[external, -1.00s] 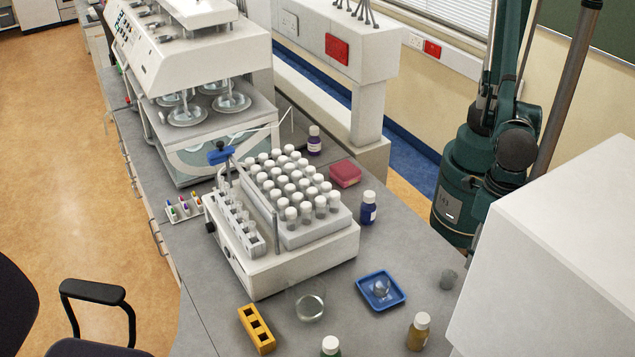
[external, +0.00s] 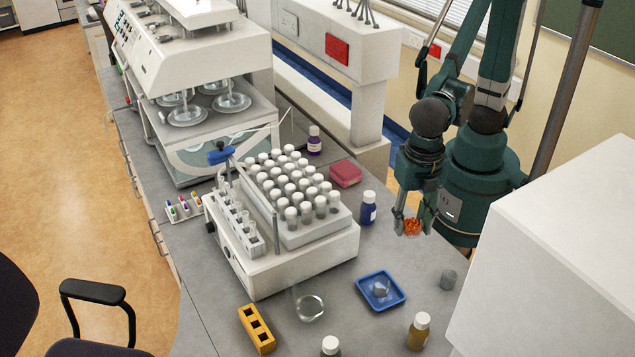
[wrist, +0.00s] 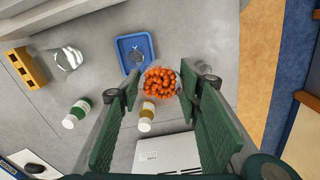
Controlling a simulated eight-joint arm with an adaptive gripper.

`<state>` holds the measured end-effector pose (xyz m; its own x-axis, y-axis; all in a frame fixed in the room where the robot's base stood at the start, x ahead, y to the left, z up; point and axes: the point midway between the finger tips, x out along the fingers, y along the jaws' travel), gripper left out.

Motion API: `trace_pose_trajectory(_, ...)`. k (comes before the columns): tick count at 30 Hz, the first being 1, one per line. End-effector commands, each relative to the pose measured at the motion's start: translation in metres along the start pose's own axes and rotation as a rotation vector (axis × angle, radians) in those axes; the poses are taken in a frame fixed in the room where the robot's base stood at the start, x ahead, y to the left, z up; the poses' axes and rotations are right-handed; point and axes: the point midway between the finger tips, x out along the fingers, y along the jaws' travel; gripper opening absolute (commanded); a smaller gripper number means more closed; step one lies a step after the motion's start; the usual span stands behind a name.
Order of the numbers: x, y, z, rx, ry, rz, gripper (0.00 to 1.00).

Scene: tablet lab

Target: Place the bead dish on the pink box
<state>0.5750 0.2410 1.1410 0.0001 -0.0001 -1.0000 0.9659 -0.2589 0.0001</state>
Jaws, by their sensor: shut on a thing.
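The pink box (external: 345,173) lies on the bench beside the white rack machine, left of my gripper in the external view. Its top is bare. My gripper (external: 411,224) is shut on the bead dish (external: 412,228), a small clear dish full of orange beads. The dish also shows between the green fingers in the wrist view (wrist: 160,82). It looks upright and held above the bench near its wall-side edge. The pink box does not show in the wrist view.
A dark blue bottle (external: 368,208) stands between the dish and the pink box. The rack machine (external: 300,257) with several white-capped vials is to the left.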

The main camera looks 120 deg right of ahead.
Motion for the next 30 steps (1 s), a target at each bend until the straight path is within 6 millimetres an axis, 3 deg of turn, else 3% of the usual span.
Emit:
trace_pose_trajectory(15,-0.001,0.040,0.102,0.223,0.000,0.000,0.22)
trace_pose_trajectory(30,-0.001,0.059,0.200,0.435,0.000,0.000,0.22)
